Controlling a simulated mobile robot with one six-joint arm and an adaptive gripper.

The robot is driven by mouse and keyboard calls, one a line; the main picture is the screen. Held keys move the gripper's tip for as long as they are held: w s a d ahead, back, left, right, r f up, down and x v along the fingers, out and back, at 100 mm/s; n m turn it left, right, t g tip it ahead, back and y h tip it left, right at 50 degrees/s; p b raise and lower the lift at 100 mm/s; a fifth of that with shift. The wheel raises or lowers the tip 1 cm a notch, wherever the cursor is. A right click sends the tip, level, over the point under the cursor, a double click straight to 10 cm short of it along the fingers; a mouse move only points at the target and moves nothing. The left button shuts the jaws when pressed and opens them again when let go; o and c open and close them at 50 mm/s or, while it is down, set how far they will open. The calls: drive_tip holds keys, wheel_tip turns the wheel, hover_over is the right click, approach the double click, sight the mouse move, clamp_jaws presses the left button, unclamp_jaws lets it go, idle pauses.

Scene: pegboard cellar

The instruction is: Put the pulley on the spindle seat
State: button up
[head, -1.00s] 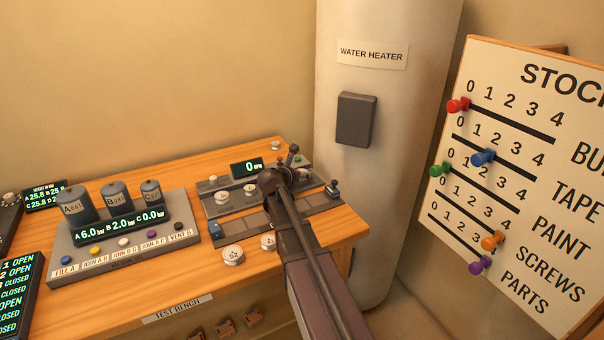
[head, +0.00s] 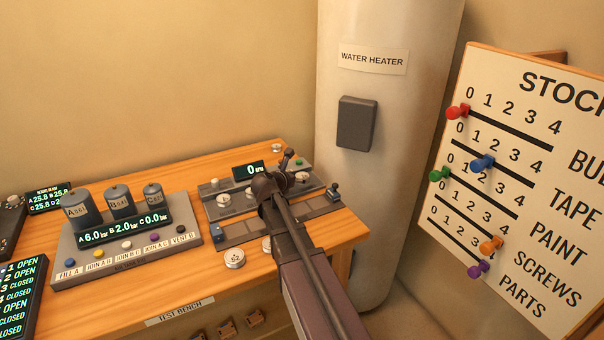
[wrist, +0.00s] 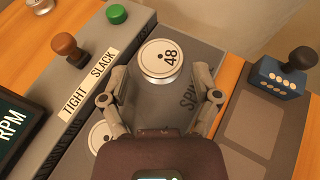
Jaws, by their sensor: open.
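A white pulley marked 48 (wrist: 160,60) with a silvery rim stands on the grey plate, beside lettering that begins "SPIN" (wrist: 187,96). It also shows in the head view (head: 302,177), near the green button. My gripper (wrist: 161,74) is open, with its fingertips to the left and right of the pulley's near side and a gap on each side. In the head view my gripper (head: 268,186) is dark and hides part of the bench unit. A second white disc (wrist: 100,134) is partly covered by my left finger. I cannot see the spindle seat under the pulley.
An RPM display (wrist: 14,122), an orange-brown knob (wrist: 66,46) by a TIGHT/SLACK label and a green button (wrist: 117,14) line the left. A blue block with a dark knob (wrist: 282,78) stands at right. Another loose disc (head: 234,257) lies on the bench's front.

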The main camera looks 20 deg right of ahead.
drive_tip(key=p+v, duration=0.2)
drive_tip(key=v, duration=0.6)
drive_tip(key=shift+s+a+r+p, duration=0.1)
drive_tip(key=shift+s+a+p, duration=0.1)
drive_tip(key=shift+p, duration=0.15)
drive_tip(key=shift+w, duration=0.1)
idle(1.8)
